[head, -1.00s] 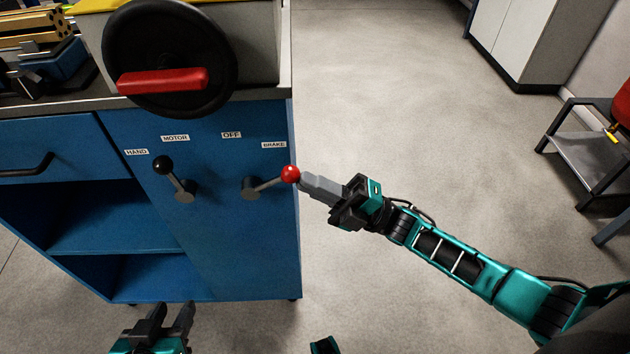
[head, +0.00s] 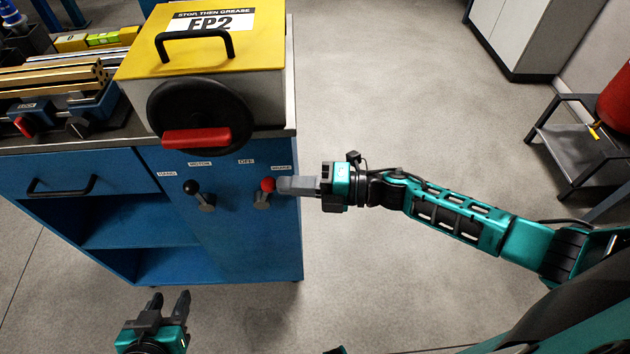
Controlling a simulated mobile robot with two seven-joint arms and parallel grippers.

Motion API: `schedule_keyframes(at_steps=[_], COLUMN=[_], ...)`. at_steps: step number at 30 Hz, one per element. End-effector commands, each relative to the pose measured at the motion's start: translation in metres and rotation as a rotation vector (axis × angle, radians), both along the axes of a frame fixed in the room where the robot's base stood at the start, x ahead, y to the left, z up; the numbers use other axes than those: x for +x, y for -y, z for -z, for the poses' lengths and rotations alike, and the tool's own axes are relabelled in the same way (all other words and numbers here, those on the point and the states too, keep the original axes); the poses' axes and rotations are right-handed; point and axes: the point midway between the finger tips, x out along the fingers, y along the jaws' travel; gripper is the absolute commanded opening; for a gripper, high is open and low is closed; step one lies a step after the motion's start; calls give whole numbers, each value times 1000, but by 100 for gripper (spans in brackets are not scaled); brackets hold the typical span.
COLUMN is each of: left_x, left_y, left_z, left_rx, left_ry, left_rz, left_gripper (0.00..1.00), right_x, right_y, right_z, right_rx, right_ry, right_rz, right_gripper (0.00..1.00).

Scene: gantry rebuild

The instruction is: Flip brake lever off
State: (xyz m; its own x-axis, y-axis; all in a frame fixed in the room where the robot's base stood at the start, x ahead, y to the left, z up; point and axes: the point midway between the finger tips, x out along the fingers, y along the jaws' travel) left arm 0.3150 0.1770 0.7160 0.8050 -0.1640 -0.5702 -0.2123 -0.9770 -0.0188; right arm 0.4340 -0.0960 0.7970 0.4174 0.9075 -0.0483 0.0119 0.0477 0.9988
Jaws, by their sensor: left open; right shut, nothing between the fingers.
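The brake lever has a red ball knob (head: 268,184) and a grey pivot (head: 262,204) on the blue cabinet front. It stands nearly upright, its knob below and between the OFF label (head: 247,161) and the BRAKE label (head: 281,168). My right gripper (head: 281,185) is shut and empty, its fingertips at the right side of the red knob; they appear to touch it. My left gripper (head: 170,300) is open and empty, low in front of the cabinet, away from the lever.
A black-knobbed lever (head: 197,194) stands left of the brake lever, under the HAND and MOTOR labels. A black handwheel with a red handle (head: 196,138) juts out above. The yellow-topped box (head: 215,50) sits on the cabinet.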

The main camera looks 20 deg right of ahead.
Motion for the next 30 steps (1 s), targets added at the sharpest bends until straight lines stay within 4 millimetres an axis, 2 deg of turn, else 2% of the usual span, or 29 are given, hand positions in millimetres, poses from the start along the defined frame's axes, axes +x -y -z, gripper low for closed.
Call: schedule_keyframes(at_steps=[1,6,15,30], left_x=[-1,0,0,0], left_y=[-2,-1,-1,-1], left_z=[-11,-22,-26,-27], left_rx=[3,1,1,1], left_ry=[0,2,2,3], left_rz=[-3,-1,-1,-1], left_gripper=[43,43,43,43], right_x=[1,5,8,10], right_y=[-4,-16,-29,-35], right_z=[-11,-12,-15,-18], right_rx=[-38,-47,-46,-39], right_ry=[-7,-15,-15,-11], right_rz=[-3,0,-1,-3], right_gripper=[0,0,0,0])
